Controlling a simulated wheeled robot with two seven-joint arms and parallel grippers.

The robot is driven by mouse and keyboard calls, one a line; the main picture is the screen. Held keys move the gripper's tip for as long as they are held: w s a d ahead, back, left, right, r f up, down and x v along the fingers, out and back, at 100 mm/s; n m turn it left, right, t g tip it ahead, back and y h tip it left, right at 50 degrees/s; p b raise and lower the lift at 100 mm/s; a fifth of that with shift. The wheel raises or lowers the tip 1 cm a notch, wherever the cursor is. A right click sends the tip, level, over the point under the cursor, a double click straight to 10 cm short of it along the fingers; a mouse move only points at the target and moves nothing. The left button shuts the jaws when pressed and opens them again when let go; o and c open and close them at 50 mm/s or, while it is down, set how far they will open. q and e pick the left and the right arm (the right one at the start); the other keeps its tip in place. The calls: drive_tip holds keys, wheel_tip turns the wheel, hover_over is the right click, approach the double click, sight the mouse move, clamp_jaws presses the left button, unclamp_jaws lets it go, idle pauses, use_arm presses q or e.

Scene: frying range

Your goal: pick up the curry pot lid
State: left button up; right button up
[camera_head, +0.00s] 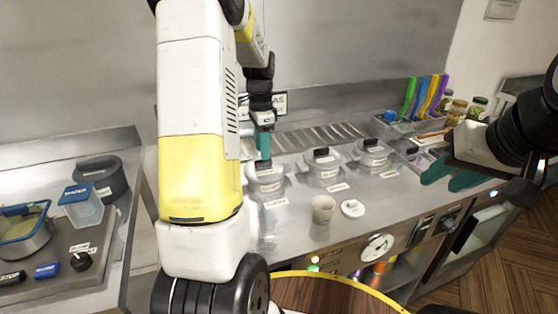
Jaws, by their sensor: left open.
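Each lid has a dark knob. The labels are too small to read, so I cannot tell which is the curry pot. My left gripper (263,148) points down with teal fingers just above the left pot's lid (265,168). It is open; the view does not show whether its fingers touch the knob. My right gripper (455,178) is open and empty over the counter's right side.
A beige cup (323,209) and a small white lid (353,208) stand in front of the pots. Colored-handled tools (425,95) and jars (457,110) are at the back right. A fryer station (60,240) is at left. My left arm hides part of the counter.

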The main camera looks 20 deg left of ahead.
sight(265, 167)
use_arm(q)
wheel_tip(265, 167, down, 4)
drive_tip(key=shift+s+d+r, duration=0.1)
drive_tip(key=shift+d+r, duration=0.05)
clamp_jaws()
drive_tip(key=shift+r, duration=0.15)
